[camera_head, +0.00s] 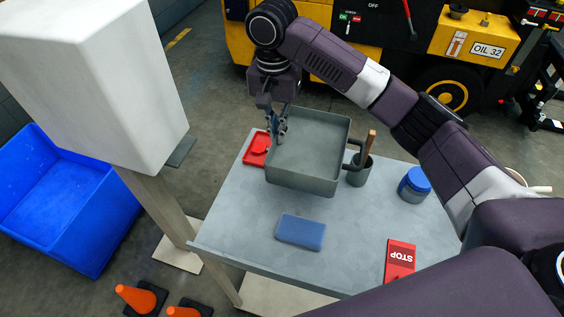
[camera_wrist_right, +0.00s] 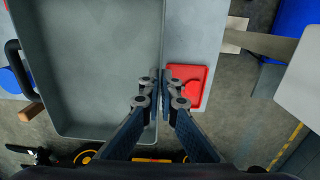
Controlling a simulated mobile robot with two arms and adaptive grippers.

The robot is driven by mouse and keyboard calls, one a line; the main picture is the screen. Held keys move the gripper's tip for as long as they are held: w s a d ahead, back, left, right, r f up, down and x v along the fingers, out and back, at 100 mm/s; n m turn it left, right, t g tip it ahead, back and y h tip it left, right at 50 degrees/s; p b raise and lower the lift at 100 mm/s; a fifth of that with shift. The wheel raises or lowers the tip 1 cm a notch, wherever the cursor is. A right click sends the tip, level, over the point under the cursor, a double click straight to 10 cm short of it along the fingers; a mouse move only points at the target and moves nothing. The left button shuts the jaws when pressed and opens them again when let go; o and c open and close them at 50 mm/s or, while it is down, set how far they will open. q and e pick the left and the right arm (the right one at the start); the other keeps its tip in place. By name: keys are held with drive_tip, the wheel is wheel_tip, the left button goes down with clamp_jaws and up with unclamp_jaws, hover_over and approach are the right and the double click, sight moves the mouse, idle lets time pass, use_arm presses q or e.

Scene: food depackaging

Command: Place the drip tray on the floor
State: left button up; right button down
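The drip tray (camera_head: 312,146), a deep grey rectangular pan with a dark side handle, is at the far end of the grey table (camera_head: 255,250). I cannot tell whether its base touches the table top. My right gripper (camera_head: 277,138) comes down at the tray's left wall in the head view. In the right wrist view the tray (camera_wrist_right: 95,60) fills the left half, and the gripper's fingertips (camera_wrist_right: 162,82) are closed together with the tray's wall pinched between them. My left gripper is not in view.
A mug with a wooden-handled tool (camera_head: 359,172) stands right beside the tray. A red item (camera_head: 257,149), blue pad (camera_head: 300,231), blue jar (camera_head: 414,185) and STOP card (camera_head: 400,262) lie around. A blue bin (camera_head: 70,205) and orange cones (camera_head: 138,298) are on the floor.

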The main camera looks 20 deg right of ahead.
wheel_tip(320, 180, down, 7)
drive_tip(key=shift+f+p, duration=0.1)
drive_tip(key=shift+p, duration=0.5)
wheel_tip(320, 180, down, 5)
drive_tip(key=shift+f+p, duration=0.2)
drive_tip(key=shift+p, duration=0.2)
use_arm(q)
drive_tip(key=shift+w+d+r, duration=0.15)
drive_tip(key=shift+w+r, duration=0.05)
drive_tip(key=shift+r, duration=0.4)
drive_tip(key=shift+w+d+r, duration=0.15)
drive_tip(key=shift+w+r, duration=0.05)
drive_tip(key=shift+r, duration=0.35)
use_arm(e)
drive_tip(key=c, duration=2.6)
unclamp_jaws()
drive_tip(key=shift+f, duration=0.1)
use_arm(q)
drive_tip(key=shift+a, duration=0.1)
use_arm(e)
drive_tip(key=o, duration=0.4)
drive_tip(key=shift+o, duration=0.2)
